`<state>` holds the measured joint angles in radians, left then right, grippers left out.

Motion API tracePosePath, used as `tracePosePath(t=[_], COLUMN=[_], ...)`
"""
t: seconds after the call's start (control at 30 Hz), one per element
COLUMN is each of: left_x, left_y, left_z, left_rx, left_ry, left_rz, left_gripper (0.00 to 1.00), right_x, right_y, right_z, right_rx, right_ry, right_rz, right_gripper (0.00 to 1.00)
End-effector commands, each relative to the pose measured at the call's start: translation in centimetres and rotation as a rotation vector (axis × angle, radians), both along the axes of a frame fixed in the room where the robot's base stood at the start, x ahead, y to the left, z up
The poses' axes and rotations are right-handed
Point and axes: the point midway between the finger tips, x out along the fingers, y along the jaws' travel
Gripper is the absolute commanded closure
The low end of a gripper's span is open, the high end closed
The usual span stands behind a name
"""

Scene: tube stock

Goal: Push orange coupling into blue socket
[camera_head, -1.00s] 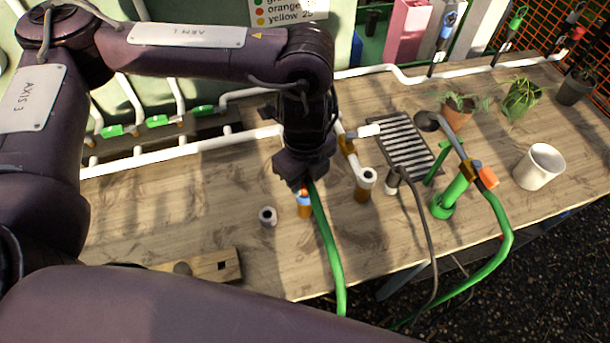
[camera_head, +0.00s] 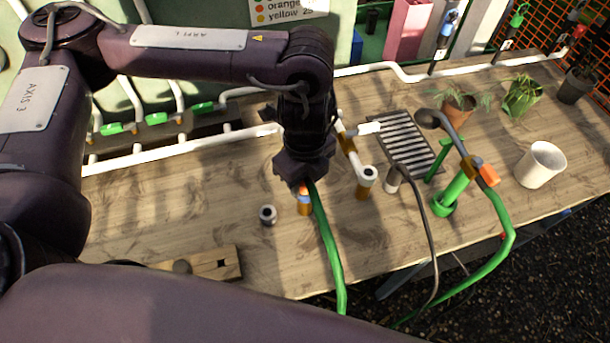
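My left gripper (camera_head: 304,174) points down over the middle of the bench, shut on the orange coupling (camera_head: 303,189) at the end of a green hose (camera_head: 327,245). Its fingers hide most of the coupling; only a small orange part shows below them. The blue socket (camera_head: 304,199) is a blue ring on a short brown upright stub, directly under the gripper. The coupling meets the ring's top in this view; how deep it sits I cannot tell. My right gripper is not in view.
A white-topped brown stub (camera_head: 366,181) stands close right, a small grey-white fitting (camera_head: 267,215) left. A drain grate (camera_head: 405,142), green stand (camera_head: 449,196), second orange fitting (camera_head: 488,175) and white mug (camera_head: 539,164) are to the right. White pipes (camera_head: 185,147) run behind.

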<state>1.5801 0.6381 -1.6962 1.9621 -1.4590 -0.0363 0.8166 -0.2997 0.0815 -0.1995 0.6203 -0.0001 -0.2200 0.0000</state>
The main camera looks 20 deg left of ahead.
Motion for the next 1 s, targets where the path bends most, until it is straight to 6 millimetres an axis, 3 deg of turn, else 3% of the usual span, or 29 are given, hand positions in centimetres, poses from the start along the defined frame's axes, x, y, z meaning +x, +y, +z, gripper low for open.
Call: tracePosePath(t=[0.03, 0.13, 0.47, 1.0], left_x=[0.0, 0.0, 0.1, 0.1], left_y=[0.0, 0.0, 0.0, 0.0], left_z=[0.0, 0.0, 0.5, 7.4], left_rx=[0.0, 0.0, -0.001, 0.0], left_ry=[0.0, -0.001, -0.003, -0.004], left_rz=[0.0, 0.0, 0.0, -0.001], left_gripper=[0.55, 0.43, 0.43, 0.43], right_x=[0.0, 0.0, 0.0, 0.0], right_y=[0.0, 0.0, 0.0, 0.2], right_z=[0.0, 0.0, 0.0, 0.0], right_rx=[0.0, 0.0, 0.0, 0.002], right_ry=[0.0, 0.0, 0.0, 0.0], right_rz=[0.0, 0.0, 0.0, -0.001], right_gripper=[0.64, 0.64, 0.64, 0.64])
